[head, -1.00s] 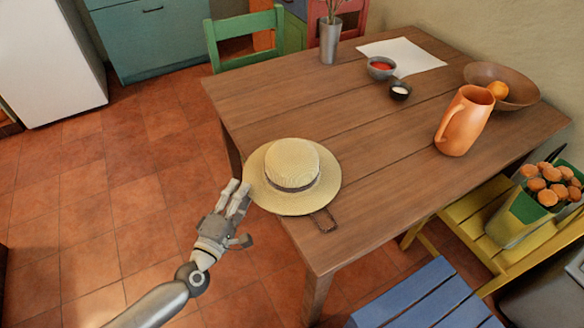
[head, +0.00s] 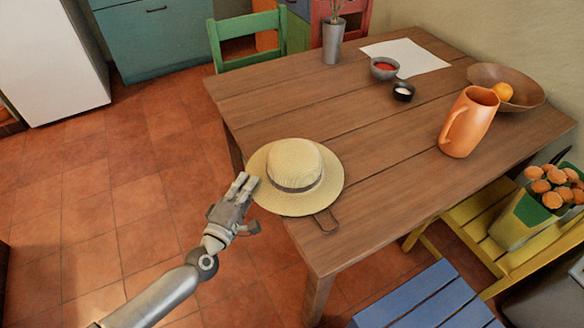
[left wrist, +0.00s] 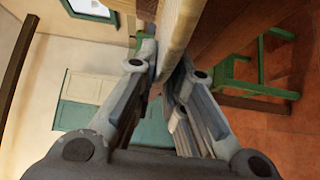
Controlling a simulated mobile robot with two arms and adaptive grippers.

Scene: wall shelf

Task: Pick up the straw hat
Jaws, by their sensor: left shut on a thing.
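The straw hat (head: 296,165) is pale, with a dark band, and lies crown up at the near left edge of the wooden table (head: 360,230). Its brim reaches a little past the table edge. My left gripper (head: 247,186) is at the left side of the brim, with its fingers shut on the brim edge. In the left wrist view, the fingers (left wrist: 165,85) close around the straw-coloured brim (left wrist: 178,40). The hat still rests on the table. My right gripper is in neither view.
An orange jug (head: 468,122), a wooden bowl (head: 520,90), two small bowls and a metal vase (head: 332,42) stand farther back. A green chair (head: 250,38) and a blue seat (head: 425,298) flank the table.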

